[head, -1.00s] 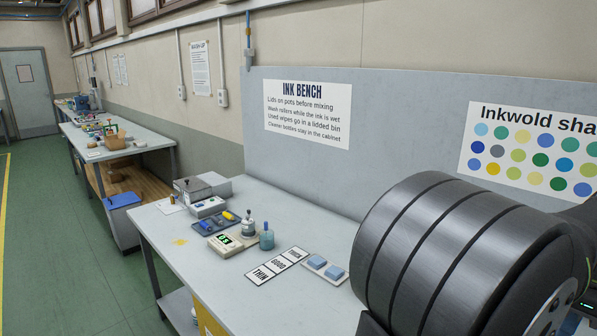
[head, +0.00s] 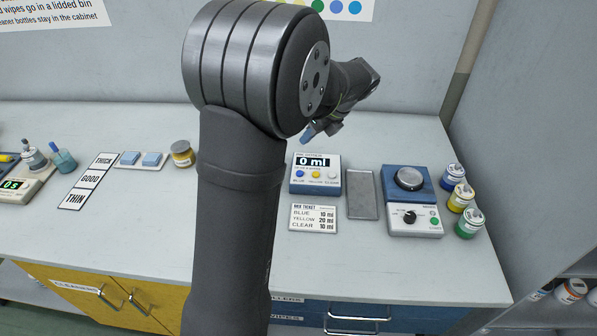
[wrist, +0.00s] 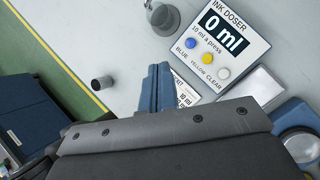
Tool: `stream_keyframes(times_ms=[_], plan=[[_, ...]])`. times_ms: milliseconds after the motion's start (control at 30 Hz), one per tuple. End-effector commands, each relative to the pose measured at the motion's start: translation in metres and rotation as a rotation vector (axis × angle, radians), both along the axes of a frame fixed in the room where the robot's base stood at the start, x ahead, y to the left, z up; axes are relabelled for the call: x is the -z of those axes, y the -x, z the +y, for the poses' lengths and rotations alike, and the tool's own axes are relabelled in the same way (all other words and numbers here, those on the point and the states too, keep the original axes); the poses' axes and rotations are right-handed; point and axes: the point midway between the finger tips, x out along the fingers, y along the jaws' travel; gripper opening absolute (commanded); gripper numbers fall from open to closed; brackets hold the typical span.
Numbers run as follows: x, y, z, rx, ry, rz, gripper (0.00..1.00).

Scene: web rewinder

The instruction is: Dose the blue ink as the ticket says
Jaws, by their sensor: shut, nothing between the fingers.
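The ink doser (head: 316,176) stands on the bench right of my arm and its display reads 0 ml. In the wrist view the doser (wrist: 243,62) is labelled 10 ml a press. It has a blue button (wrist: 190,43), a yellow button (wrist: 206,57) and a white clear button (wrist: 223,72). The mix ticket (head: 314,219) lies in front of it and reads blue 10 ml, yellow 20 ml, clear 10 ml. My gripper (head: 307,134) is shut and empty behind the doser's top edge in the head view. Its blue fingers (wrist: 158,70) partly cover the ticket in the wrist view.
A grey tray (head: 362,194) and a blue mixer (head: 409,188) stand right of the doser, with three ink pots (head: 461,198) beyond. A grey cylinder (wrist: 102,83) and a round grey object (wrist: 164,18) show in the wrist view.

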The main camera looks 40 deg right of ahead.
Motion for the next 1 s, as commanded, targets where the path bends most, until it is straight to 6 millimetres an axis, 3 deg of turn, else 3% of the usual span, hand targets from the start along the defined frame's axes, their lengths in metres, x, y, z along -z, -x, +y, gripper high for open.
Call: stream_keyframes(times_ms=[100,333,833,1000], plan=[[0.025,-0.018,-0.006,0.181,-0.135,-0.061,0.00],[0.049,-0.036,-0.015,0.408,-0.300,-0.126,0.00],[0.054,-0.039,-0.017,0.451,-0.331,-0.138,0.00],[0.067,-0.039,-0.017,0.451,-0.332,-0.137,0.00]])
